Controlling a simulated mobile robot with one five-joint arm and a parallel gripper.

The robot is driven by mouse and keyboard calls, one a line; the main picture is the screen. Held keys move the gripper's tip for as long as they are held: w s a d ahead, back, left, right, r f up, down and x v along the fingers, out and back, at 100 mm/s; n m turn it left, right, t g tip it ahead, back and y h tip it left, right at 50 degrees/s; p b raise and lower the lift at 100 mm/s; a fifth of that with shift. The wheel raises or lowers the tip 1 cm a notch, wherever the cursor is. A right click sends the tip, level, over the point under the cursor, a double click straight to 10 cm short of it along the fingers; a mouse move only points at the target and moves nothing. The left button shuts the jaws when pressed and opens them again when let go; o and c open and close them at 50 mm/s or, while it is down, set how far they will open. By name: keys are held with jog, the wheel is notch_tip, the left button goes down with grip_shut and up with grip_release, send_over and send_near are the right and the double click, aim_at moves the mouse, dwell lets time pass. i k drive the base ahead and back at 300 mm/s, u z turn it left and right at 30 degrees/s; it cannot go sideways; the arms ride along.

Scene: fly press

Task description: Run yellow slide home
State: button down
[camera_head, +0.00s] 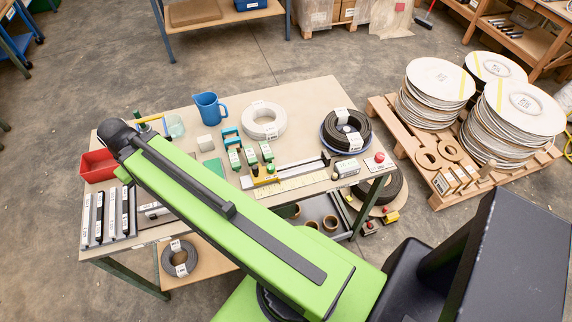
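What looks like the yellow slide (265,181) is a small yellow block near the left end of a silver rail (300,165) on the worktable, right of my green arm. The rail runs from there up and to the right, towards its far end beside the black coil. A yellow strip with markings (298,184) lies along its near side. My arm reaches across the table to the upper left, and its dark wrist joint is over the table's left end, well apart from the slide. My gripper is not visible; whether it is open or shut does not show.
Several green pieces with white labels (250,156) stand just behind the rail. A white coil (264,121), a black coil (345,132), a blue jug (209,108) and a red bin (98,166) are on the table (300,95). A pallet (408,151) with stacked discs stands at right.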

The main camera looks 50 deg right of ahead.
aim_at(259, 174)
jog(key=z, duration=0.8)
jog(key=k, duration=0.55)
jog(key=z, duration=0.35)
jog(key=i, duration=0.5)
jog(key=u, duration=0.25)
jog(key=k, duration=1.15)
jog(key=u, duration=0.8)
jog(key=i, duration=0.85)
jog(key=u, duration=0.7)
